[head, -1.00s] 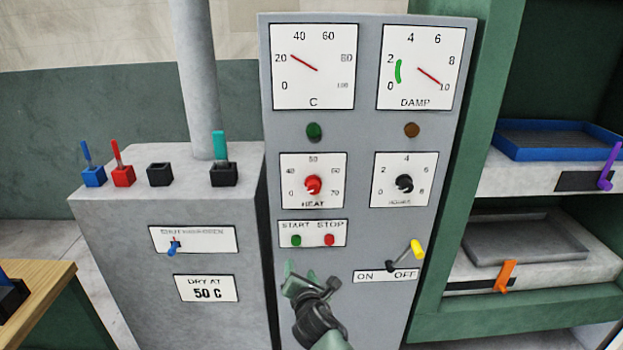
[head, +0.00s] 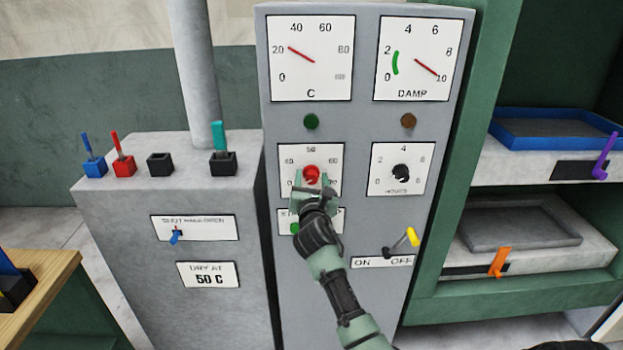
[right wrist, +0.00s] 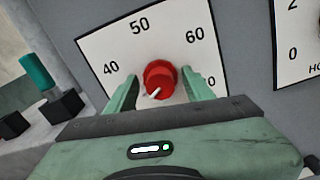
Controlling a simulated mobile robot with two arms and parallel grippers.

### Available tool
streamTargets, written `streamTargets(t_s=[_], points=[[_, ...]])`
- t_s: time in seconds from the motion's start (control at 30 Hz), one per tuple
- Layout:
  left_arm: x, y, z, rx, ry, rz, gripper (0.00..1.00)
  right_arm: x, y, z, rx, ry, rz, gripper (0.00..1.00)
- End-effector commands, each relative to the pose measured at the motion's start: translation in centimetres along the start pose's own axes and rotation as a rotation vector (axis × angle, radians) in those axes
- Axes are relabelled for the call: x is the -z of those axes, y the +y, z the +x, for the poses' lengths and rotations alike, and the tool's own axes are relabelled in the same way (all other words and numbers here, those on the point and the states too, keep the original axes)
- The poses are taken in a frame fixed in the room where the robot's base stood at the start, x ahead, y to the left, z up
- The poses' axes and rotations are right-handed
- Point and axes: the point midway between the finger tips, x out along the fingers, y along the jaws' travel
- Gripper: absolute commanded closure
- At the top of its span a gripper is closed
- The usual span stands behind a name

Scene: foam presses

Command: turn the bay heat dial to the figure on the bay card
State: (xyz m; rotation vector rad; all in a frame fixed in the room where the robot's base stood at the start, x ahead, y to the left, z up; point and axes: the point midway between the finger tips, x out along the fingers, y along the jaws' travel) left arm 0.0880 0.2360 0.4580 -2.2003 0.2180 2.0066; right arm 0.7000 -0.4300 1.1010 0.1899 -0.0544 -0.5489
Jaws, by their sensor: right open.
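The red heat dial (head: 311,173) sits on its white scale plate on the grey panel and also shows in the right wrist view (right wrist: 160,75). Its white mark points down and left, away from the 50 at the top. My right gripper (head: 311,182) is open, with one green finger on each side of the dial; I cannot tell whether they touch it. The gripper hides part of the lower scale. The bay card (head: 208,275) on the lower grey cabinet reads DRY AT 50 C. My left gripper is not in view.
Close to the dial are the hours dial (head: 401,173) on the right and the green start button (head: 294,228), partly covered by my gripper. A yellow-tipped on/off lever (head: 412,238) stands lower right. Trays on shelves are farther right, including a blue tray (head: 555,130).

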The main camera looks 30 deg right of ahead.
Motion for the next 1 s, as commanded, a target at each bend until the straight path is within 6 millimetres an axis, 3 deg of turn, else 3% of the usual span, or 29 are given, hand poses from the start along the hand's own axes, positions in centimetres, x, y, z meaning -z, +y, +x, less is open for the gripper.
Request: streamTargets(t_s=[0.27, 0.47, 0.77, 1.0], points=[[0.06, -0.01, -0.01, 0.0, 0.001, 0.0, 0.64, 0.06, 0.01, 0.18, 0.0, 0.001, 0.001, 0.47], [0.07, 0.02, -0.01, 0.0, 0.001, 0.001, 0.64, 0.07, 0.01, 0.16, 0.0, 0.001, 0.001, 1.0], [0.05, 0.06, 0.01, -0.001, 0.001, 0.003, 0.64, 0.1, 0.0, 0.15, 0.0, 0.002, 0.024, 1.0], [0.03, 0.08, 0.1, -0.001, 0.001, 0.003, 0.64, 0.13, -0.01, 0.14, -0.001, 0.002, 0.14, 1.0]])
